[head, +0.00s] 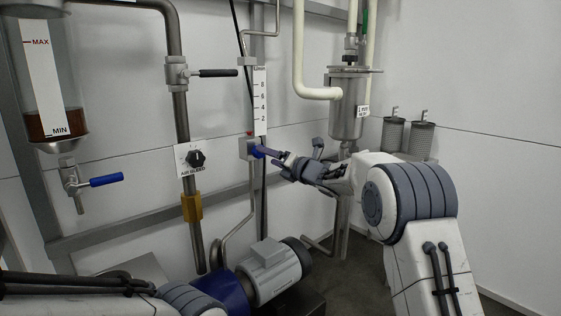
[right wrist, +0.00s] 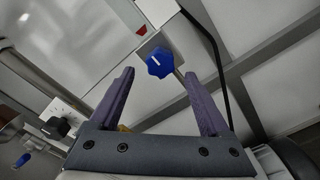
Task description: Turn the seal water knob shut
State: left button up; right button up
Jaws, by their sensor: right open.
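The blue seal water knob (head: 256,151) sits on a small grey valve block below the flow scale. In the right wrist view the knob (right wrist: 159,62) is lobed, with a white mark on its face. My right gripper (head: 271,153) points at it from the right; in the head view the fingertips are close to the knob and partly overlap it. In the right wrist view the purple fingers (right wrist: 159,76) are open, with the knob between and just beyond their tips. Contact cannot be told. My left gripper is out of view; only part of my left arm shows.
The black air bleed knob (head: 195,158) is on a pipe to the left. A black-handled valve (head: 218,73) is above it, and a blue-handled valve (head: 106,180) hangs under the sight glass. A metal canister (head: 346,108) stands behind my right arm. A motor (head: 269,268) is below.

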jog(key=shift+p+v, duration=0.5)
jog(key=shift+v, duration=2.1)
jog(key=s+a+r+m+g+h+p, duration=0.1)
jog(key=s+a+r+m+h+p, duration=0.2)
jog(key=s+m, duration=0.35)
jog(key=s+a+m+g+h+p, duration=0.2)
jog(key=s+m+h+p, duration=0.1)
jog(key=s+m+p, duration=0.3)
jog(key=s+d+f+m+g+h+p, duration=0.15)
jog(key=s+m+g+p, duration=0.4)
jog(key=s, duration=1.25)
jog(key=s+d+f+m+g+h+p, duration=0.2)
jog(key=s+m+g, duration=0.5)
jog(key=s, duration=1.1)
notch_tip(320, 180, up, 37)
jog(key=s+m+p, duration=0.2)
jog(key=p, duration=3.6)
jog(key=shift+a+t+p, duration=0.4)
jog(key=shift+t, duration=0.05)
